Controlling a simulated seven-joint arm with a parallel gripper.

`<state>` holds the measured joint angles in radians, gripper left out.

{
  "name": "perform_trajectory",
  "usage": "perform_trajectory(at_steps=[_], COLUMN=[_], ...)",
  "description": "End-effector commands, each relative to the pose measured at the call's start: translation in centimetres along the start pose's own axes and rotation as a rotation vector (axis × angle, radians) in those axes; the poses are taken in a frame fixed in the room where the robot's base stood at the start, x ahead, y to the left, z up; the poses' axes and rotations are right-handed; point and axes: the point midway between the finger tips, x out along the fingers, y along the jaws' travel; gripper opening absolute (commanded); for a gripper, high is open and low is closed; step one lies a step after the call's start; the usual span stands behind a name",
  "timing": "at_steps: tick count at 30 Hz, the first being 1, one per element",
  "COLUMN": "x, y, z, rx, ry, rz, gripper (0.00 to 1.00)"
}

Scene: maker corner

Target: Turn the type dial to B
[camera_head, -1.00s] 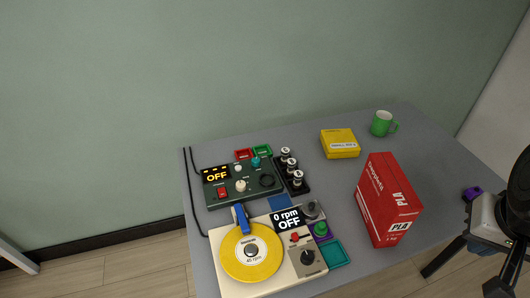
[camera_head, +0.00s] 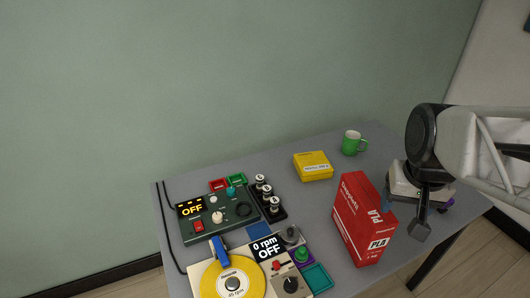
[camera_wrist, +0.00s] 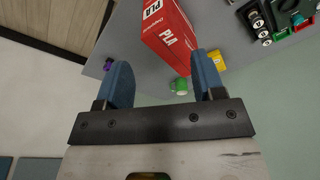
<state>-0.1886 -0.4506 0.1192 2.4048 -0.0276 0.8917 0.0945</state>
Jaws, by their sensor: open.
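A dark green control box (camera_head: 224,217) with an amber OFF display stands at the left of the table. It has a cream knob (camera_head: 217,217), a teal knob (camera_head: 231,192) and a dark round dial (camera_head: 244,209). A cream turntable unit (camera_head: 258,284) with a yellow disc stands in front of it, with a dark pointer knob (camera_head: 291,285) and a display reading 0 rpm OFF. The dial letters are too small to read, so I cannot tell which is the type dial. My gripper (camera_wrist: 160,85) is open and empty, its blue fingers apart, far right of both units.
A tall red PLA box (camera_head: 362,222) stands between my arm and the units. A yellow box (camera_head: 313,166) and green mug (camera_head: 352,143) are behind it. Bare table (camera_head: 300,206) lies between the pegs and red box.

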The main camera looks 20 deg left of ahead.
Motion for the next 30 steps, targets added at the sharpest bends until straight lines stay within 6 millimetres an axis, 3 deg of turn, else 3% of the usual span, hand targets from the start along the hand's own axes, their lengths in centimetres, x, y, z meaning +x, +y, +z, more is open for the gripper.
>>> perform_trajectory(at_steps=[6,15,22,30], x=[2.0,5.4,8.6,12.8], y=[-4.5,-11.7,-18.1,-26.3], z=[-3.9,-8.2,-10.4,-11.5], rx=[-0.065,-0.151,-0.218,-0.297], ry=[-0.027,-0.059,-0.082,-0.108], rz=[-0.008,-0.014,-0.014,-0.012], gripper=[0.62,0.62,0.62,0.62])
